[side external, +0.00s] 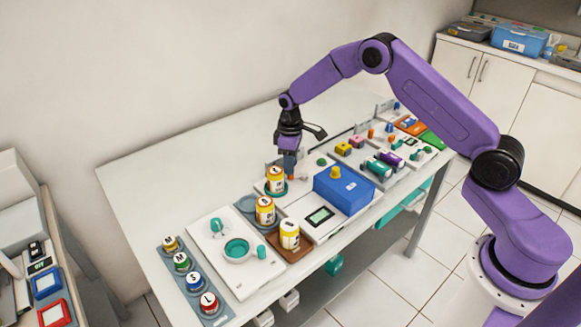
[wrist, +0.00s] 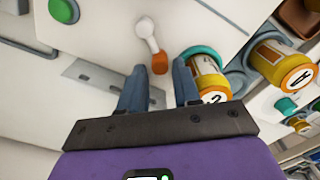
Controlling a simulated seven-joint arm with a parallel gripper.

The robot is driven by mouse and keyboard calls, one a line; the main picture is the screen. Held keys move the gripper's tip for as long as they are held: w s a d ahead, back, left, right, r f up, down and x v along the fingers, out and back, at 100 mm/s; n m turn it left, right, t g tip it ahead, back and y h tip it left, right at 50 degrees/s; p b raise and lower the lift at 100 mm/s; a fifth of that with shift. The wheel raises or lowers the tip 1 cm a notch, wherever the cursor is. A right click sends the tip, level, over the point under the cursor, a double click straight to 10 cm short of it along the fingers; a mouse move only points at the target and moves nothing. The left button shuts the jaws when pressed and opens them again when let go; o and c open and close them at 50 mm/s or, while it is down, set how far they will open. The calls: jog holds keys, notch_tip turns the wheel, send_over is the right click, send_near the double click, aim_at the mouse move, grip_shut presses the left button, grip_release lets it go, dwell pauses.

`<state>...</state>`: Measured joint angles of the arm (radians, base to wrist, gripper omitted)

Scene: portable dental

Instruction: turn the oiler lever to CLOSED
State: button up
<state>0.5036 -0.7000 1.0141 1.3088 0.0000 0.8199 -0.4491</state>
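A small white lever with an orange tip (wrist: 151,42) sits on a white panel in the wrist view. I take it to be the oiler lever; no OPEN or CLOSED marking can be read. My gripper (wrist: 159,76) is open, its two blue-grey fingers apart and pointing at the panel. The orange tip shows between and just beyond the fingertips; I cannot tell whether they touch it. In the side view my gripper (side external: 289,172) points down over the bench behind a yellow canister, and the lever is mostly hidden there.
The yellow canister (side external: 275,181) stands close beside my gripper; in the wrist view it (wrist: 212,82) is right by the right finger. More canisters (side external: 265,210) and a blue box (side external: 344,190) stand nearer the bench's front. The bench's back left (side external: 170,170) is bare.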

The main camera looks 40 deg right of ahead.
jog(key=shift+f, duration=0.95)
grip_shut()
jog(key=m, duration=0.1)
jog(key=d+m, duration=0.1)
jog(key=m, duration=0.1)
jog(key=w+m, duration=0.1)
jog(key=m, duration=0.1)
jog(key=shift+w+d, duration=0.1)
jog(key=shift+d, duration=0.15)
jog(key=shift+w+d+m, duration=0.1)
jog(key=shift+d+m, duration=0.2)
jog(key=shift+m, duration=0.55)
jog(key=shift+w+d+m, duration=0.1)
jog(key=shift+d+m, duration=0.2)
jog(key=shift+m, duration=0.6)
jog(key=shift+d+m, duration=0.3)
jog(key=shift+m, duration=0.55)
